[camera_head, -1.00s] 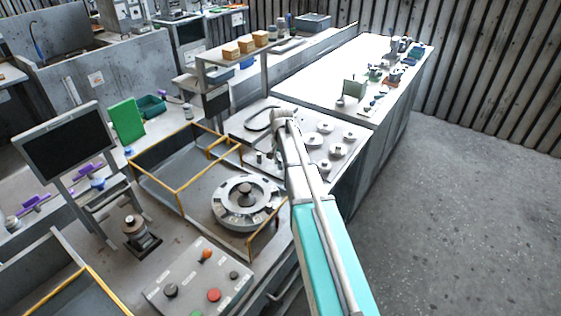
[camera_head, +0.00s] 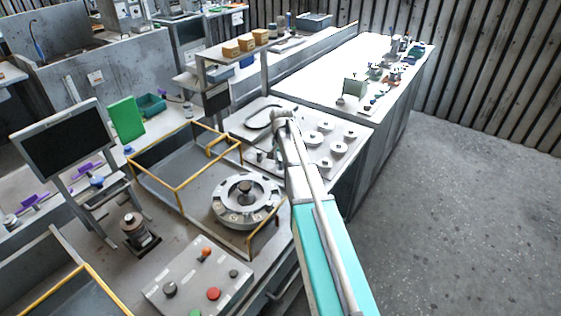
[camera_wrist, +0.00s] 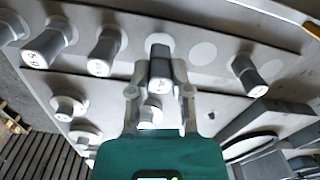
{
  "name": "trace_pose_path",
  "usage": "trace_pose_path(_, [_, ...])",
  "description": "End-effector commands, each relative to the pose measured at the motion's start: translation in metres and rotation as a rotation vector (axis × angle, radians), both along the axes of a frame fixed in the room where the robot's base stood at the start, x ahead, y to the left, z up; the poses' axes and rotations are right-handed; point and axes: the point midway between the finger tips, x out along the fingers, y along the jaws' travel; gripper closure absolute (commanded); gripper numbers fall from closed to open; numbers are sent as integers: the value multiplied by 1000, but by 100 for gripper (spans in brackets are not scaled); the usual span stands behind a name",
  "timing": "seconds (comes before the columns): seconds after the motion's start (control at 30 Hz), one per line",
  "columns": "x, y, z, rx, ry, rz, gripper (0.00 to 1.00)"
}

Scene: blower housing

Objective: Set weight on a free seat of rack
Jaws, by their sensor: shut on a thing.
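In the wrist view my gripper (camera_wrist: 160,91) has its two fingers on either side of a grey weight (camera_wrist: 160,66) with a pale labelled end. It is shut on this weight above the pale rack (camera_wrist: 125,20); whether the weight touches the rack is unclear. Several other weights, such as one to the left (camera_wrist: 105,52) and one to the right (camera_wrist: 245,75), stand on the rack. A pale round spot (camera_wrist: 203,55) beside the held weight is bare. In the head view the rack (camera_head: 240,125) lies beyond my arm, which hides the gripper and held weight.
A round slotted fixture (camera_head: 245,200) and a yellow-railed tray (camera_head: 165,170) are left of my arm. A button panel (camera_head: 200,280) is nearer. A shelf with boxes (camera_head: 232,49) stands behind the rack.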

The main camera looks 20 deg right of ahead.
Motion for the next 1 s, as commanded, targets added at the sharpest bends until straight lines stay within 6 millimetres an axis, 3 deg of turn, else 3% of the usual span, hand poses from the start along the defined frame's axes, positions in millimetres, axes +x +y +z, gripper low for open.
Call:
trace_pose_path(0.83, [0, 0, -9, 0, 0, -1, 100])
trace_pose_path(0.87, [0, 0, -9, 0, 0, -1, 68])
trace_pose_path(1.0, [0, 0, -9, 0, 0, -1, 42])
